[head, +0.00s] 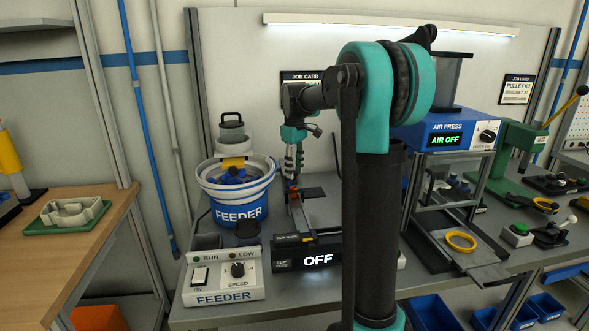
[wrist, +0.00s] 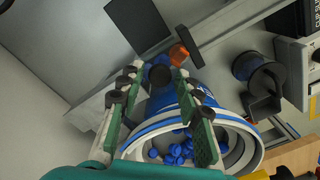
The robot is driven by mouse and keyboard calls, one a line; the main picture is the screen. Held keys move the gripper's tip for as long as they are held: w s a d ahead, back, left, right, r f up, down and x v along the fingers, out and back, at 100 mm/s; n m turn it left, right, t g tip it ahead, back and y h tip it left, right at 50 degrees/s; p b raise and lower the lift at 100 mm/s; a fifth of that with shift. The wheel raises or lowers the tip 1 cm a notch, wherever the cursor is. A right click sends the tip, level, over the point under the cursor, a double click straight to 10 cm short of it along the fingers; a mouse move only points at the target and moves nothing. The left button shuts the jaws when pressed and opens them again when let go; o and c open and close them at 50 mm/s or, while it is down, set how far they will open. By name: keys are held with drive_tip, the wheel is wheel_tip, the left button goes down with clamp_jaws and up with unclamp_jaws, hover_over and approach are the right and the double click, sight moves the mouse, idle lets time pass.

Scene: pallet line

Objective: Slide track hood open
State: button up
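A narrow dark track (head: 302,218) with red parts runs back from the black clip unit, right of the feeder bowl (head: 238,190). I cannot clearly make out its hood. My gripper (head: 292,178) hangs down over the track's far end, by a small red part. In the wrist view my gripper (wrist: 161,74) has its two green-padded fingers spread. A dark round knob (wrist: 160,77) shows between the fingertips; I cannot tell whether they touch it. Just beyond are an orange-red block (wrist: 179,54) and a dark bar (wrist: 188,42). The bowl, holding blue parts, is below.
The feeder control box (head: 224,276) stands at the front left, with a black cup behind it. The clip unit's display (head: 318,260) reads OFF. The air press (head: 445,135) stands to the right, reading AIR OFF. A wall panel is close behind the gripper.

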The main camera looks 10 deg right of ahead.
clamp_jaws()
drive_tip(key=d, duration=0.8)
drive_tip(key=shift+d, duration=0.2)
drive_tip(key=shift+o, duration=1.9)
unclamp_jaws()
drive_tip(key=shift+d, duration=0.1)
wheel_tip(320, 180, up, 12)
